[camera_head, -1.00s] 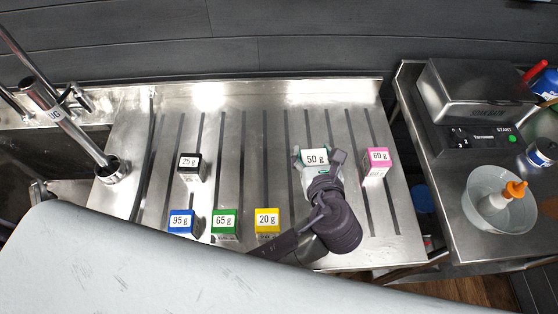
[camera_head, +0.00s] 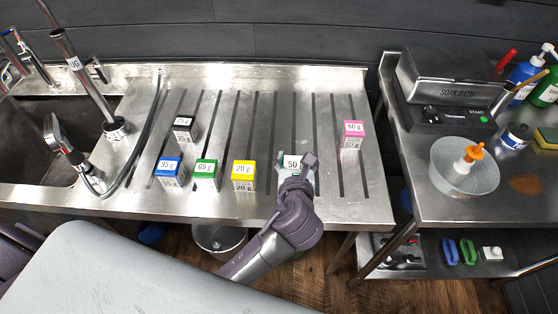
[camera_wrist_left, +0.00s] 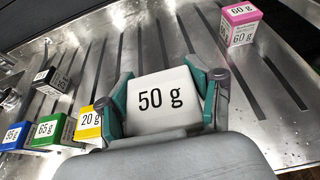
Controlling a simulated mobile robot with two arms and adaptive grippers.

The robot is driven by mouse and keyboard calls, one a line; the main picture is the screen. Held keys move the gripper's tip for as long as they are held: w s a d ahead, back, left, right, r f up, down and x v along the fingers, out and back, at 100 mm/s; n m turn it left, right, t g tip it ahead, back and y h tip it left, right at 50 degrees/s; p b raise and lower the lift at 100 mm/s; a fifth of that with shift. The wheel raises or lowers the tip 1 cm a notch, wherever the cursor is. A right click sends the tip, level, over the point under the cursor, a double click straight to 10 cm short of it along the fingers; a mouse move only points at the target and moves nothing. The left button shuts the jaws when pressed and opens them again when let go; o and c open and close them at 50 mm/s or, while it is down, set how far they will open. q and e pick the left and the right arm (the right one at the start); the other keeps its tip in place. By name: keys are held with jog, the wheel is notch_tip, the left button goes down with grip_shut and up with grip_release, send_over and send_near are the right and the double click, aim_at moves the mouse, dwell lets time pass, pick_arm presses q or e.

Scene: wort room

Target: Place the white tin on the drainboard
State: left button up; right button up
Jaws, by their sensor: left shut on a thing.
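The white tin (camera_head: 291,161) is labelled 50 g and sits between the fingers of my left gripper (camera_head: 296,170), over the grooved steel drainboard (camera_head: 215,120). In the left wrist view the white tin (camera_wrist_left: 158,100) fills the space between the two green-padded fingers of the left gripper (camera_wrist_left: 163,95), which is shut on it. Whether the tin's base touches the drainboard is hidden by the gripper. My right gripper is not in view.
On the drainboard stand a black tin (camera_head: 184,128), a blue tin (camera_head: 170,170), a green tin (camera_head: 207,173), a yellow tin (camera_head: 244,175) and a pink tin (camera_head: 352,134). A sink (camera_head: 30,130) is at left. A bowl (camera_head: 463,170) stands on the right table.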

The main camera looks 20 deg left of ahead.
pick_arm(q)
jog(key=a+f, duration=0.1)
jog(key=w+a, duration=0.1)
jog(key=shift+w+a+f, duration=0.3)
jog(key=shift+a+f, duration=0.05)
jog(key=shift+f, duration=0.05)
jog(key=shift+w+a+f, duration=0.3)
jog(key=shift+a+f, duration=0.15)
jog(key=shift+a, duration=0.05)
notch_tip(320, 180, down, 4)
jog(key=shift+r, duration=0.25)
jog(key=shift+f, duration=0.4)
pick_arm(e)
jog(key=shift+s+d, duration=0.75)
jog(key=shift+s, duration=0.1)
pick_arm(q)
jog(key=o, duration=1.3)
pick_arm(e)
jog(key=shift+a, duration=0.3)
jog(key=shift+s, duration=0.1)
